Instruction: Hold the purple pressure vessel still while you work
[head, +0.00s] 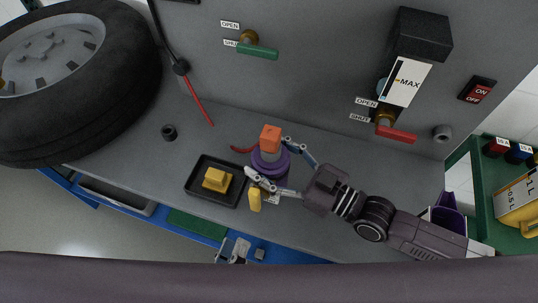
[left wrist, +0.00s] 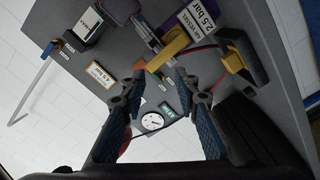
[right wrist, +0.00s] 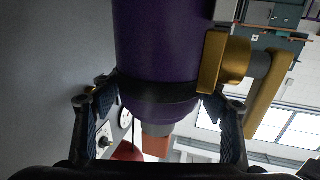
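The purple pressure vessel (head: 270,165) with an orange block on top stands upright at the middle of the grey shelf in the head view. It fills the middle of the right wrist view (right wrist: 160,45), with a black band near its end. My right gripper (head: 273,163) has a finger on either side of the vessel, seemingly against it at the band. A yellow lever (head: 255,200) is beside it; its valve (right wrist: 222,62) shows in the right wrist view. My left gripper (head: 235,252) is below the shelf's front edge, empty, its fingers apart in the left wrist view (left wrist: 158,80).
A black tray (head: 198,194) with a yellow block (head: 216,179) lies left of the vessel. A large tyre (head: 130,75) fills the upper left. Red (head: 397,135) and green (head: 258,52) valve handles are on the wall. A gauge (left wrist: 152,121) shows in the left wrist view.

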